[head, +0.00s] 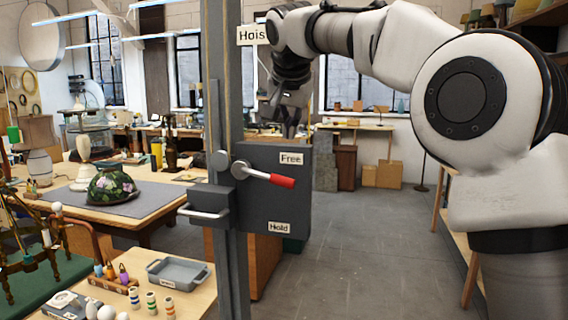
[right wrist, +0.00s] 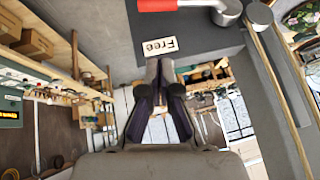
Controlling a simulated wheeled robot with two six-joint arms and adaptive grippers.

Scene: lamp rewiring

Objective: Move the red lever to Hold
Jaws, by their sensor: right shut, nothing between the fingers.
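The red lever (head: 282,181) is a metal arm with a red grip on a dark grey panel (head: 300,205). It points right and slightly down from its pivot, nearer the Free label (head: 291,158) than the Hold label (head: 279,227). My right gripper (head: 291,128) is above the panel's top edge, apart from the lever, with its fingers pointing down. In the right wrist view the gripper (right wrist: 161,68) is shut and empty, its tips near the Free label (right wrist: 159,46). The lever's red grip (right wrist: 157,5) shows at the top edge there. My left gripper is out of view.
A grey post (head: 224,100) carries the panel, with a metal handle (head: 203,212) on its left. A bench with a grey tray (head: 180,286) and small parts stands at lower left. The floor (head: 370,260) right of the panel is clear.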

